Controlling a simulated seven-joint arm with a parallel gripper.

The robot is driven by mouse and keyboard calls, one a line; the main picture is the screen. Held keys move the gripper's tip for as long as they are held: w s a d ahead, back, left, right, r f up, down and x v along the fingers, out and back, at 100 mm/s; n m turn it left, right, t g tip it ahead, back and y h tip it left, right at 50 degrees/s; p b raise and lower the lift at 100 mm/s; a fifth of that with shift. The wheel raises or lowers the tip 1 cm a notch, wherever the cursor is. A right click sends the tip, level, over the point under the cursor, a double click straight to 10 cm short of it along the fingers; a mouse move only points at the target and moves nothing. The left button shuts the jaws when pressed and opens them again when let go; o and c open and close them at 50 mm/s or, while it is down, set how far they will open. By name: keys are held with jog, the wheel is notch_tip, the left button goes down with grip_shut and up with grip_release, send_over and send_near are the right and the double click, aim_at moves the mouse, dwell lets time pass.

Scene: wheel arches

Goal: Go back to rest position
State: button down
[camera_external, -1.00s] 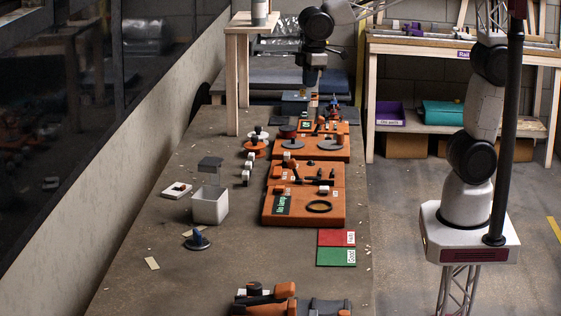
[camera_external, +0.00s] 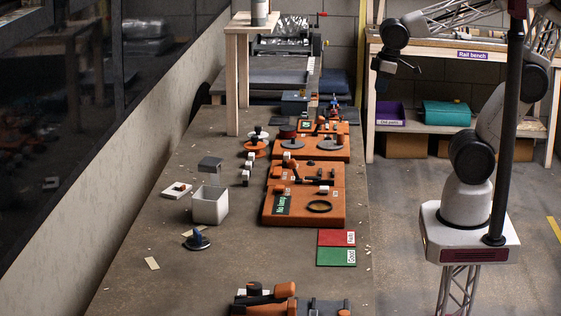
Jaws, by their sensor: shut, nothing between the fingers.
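My gripper (camera_external: 382,84) hangs in the air at the upper right, off the right side of the long workbench (camera_external: 130,225). In the picture it overlaps the left end of the rail bench (camera_external: 470,130). It is small and dark here, its fingers are shut, and I see nothing held in it. My arm bends up from its white base on the right, partly behind a black post.
Orange boards (camera_external: 335,205) with parts run along the workbench. A white box (camera_external: 210,205), a red pad (camera_external: 336,238) and a green pad (camera_external: 336,256) lie nearer. A small wooden stand (camera_external: 232,80) rises at the back. Floor right of the workbench is open.

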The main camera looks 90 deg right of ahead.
jog(key=shift+s+d+f+m, duration=0.2)
jog(key=shift+s+f, duration=0.2)
jog(key=shift+s, duration=0.4)
jog(key=shift+s+d+f+m, duration=0.2)
jog(key=shift+s+f, duration=0.2)
jog(key=shift+s, duration=0.4)
